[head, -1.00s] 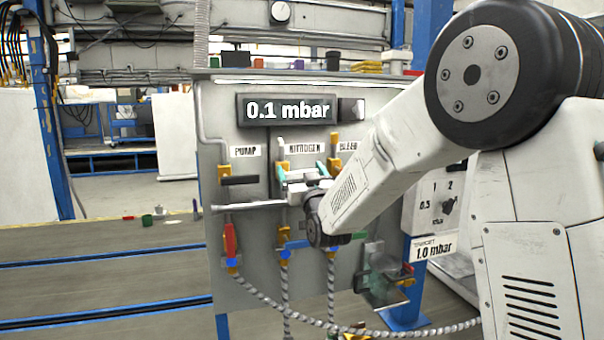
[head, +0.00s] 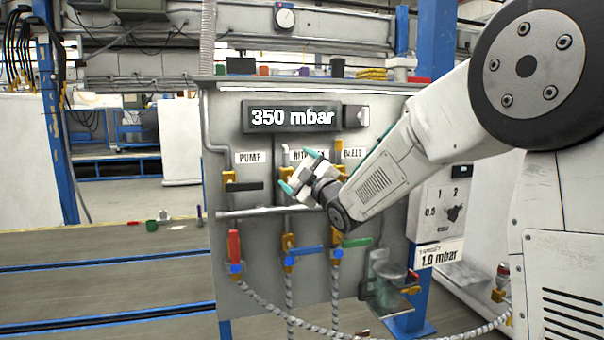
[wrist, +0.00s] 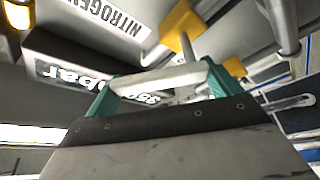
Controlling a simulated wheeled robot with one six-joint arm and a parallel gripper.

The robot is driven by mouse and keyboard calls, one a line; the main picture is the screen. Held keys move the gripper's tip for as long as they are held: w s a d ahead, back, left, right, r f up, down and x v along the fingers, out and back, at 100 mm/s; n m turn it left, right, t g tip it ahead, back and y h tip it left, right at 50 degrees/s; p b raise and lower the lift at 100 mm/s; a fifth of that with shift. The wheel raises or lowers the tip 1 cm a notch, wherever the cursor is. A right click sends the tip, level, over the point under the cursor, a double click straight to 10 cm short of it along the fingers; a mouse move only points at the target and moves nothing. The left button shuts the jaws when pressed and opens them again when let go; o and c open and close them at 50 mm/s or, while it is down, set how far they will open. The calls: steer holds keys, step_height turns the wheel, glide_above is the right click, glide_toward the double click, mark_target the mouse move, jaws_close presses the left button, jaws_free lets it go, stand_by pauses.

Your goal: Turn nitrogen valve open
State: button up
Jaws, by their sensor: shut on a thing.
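My gripper (head: 300,171) is at the nitrogen valve in the middle of the panel, its teal fingers tilted. In the wrist view, my gripper (wrist: 160,80) is shut on the pale nitrogen valve handle (wrist: 165,79), which lies between the fingers. The valve's yellow body (wrist: 181,26) is just beyond it. The NITROGEN label (wrist: 108,14) is above; in the head view my gripper and arm partly hide the valve and the label (head: 303,155). The pressure display (head: 293,117) reads 350 mbar.
The pump valve (head: 243,187) with a level black handle is at left; the bleed valve is mostly hidden by my arm. Below are red (head: 234,244), blue (head: 307,248) and green (head: 356,242) handles with hoses. A horizontal pipe (head: 250,212) crosses the panel. A sign (head: 439,253) reads target 1.0 mbar.

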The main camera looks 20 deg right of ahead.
steer(key=n, duration=0.2)
steer(key=a+n+g, duration=0.1)
steer(key=n, duration=0.1)
steer(key=shift+a+r+g+y, duration=0.1)
steer(key=shift+r+g+y, duration=0.05)
steer(key=shift+g+y, duration=0.15)
steer(key=shift+a+n+g, duration=0.35)
steer(key=shift+n+g, duration=0.05)
steer(key=shift+n, duration=0.65)
steer(key=shift+a+n+g, duration=0.3)
steer(key=shift+n+g, duration=0.1)
steer(key=shift+n, duration=0.65)
steer(key=o, duration=1.1)
steer(key=shift+o, duration=0.2)
steer(key=v, duration=0.8)
